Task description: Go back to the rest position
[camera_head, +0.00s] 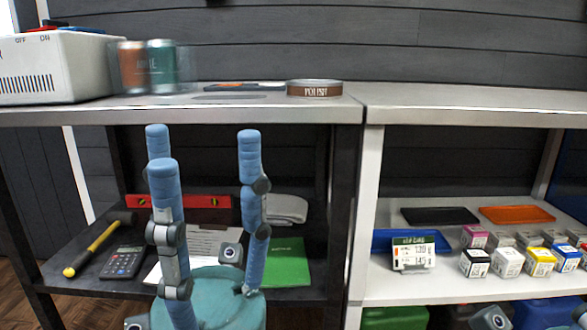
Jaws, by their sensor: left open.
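My two blue arms stand upright and folded in the middle left of the view, in front of the dark shelf unit. The left arm's links run down to the bottom edge; the right arm's links end lower down near the teal round top. My left gripper is open, but its fingers are hard to make out among the arm links, and nothing is seen held in it. My right gripper cannot be made out.
The left shelf unit (230,109) bears a white box (55,70), cans and a polish tin (314,88). Below lie a hammer (93,249), calculator (123,262), red level (205,201) and green folder (288,262). The right shelf (450,288) holds small boxes, trays and a price sign (413,254).

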